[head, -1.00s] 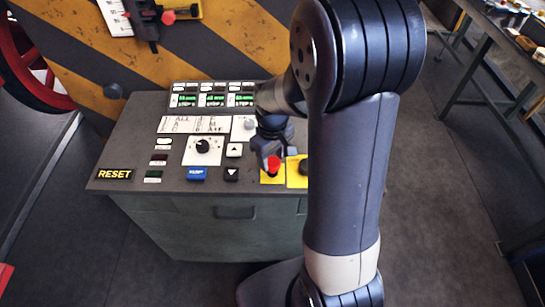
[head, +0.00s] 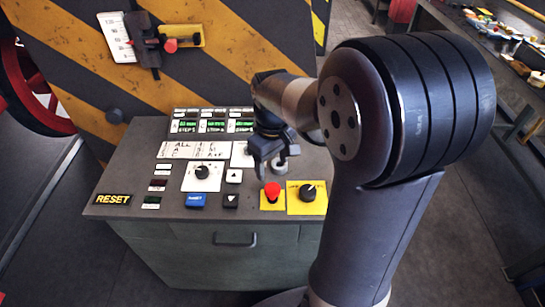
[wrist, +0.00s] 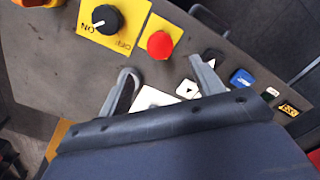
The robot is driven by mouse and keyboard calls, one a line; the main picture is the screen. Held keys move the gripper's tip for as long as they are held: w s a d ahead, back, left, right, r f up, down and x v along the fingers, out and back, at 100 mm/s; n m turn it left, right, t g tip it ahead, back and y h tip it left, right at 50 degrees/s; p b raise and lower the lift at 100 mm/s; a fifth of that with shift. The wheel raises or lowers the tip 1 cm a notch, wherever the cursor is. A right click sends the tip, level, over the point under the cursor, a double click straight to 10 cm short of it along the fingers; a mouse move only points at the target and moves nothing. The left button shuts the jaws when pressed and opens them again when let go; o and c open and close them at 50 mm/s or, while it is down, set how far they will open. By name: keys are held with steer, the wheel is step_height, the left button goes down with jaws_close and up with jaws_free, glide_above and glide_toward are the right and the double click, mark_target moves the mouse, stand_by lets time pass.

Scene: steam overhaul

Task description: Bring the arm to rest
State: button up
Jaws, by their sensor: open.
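My gripper (head: 268,166) hangs above the right part of the control panel (head: 125,165), behind the red button in the head view. In the wrist view my gripper (wrist: 160,85) shows two grey fingers spread apart with nothing between them. The red button (head: 272,191) on its yellow plate stands just in front of the gripper; it also shows in the wrist view (wrist: 160,44). Beside it is a black rotary switch (head: 308,192) on a yellow plate, marked ON and OFF in the wrist view (wrist: 107,19). I cannot tell the exact gap between fingers and panel.
The panel also carries a black dial (head: 202,172), a blue button (head: 196,200), arrow buttons, a RESET label (head: 113,199) and lit green displays (head: 212,126). A yellow-and-black striped plate (head: 85,60) stands behind. A workbench (head: 500,60) is at the right, with open floor before it.

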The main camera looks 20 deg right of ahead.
mark_target(273, 188)
step_height(273, 188, up, 2)
steer(key=shift+r, duration=0.1)
stand_by(0.5)
step_height(273, 188, down, 12)
steer(key=shift+f, duration=0.2)
steer(key=shift+r, duration=0.45)
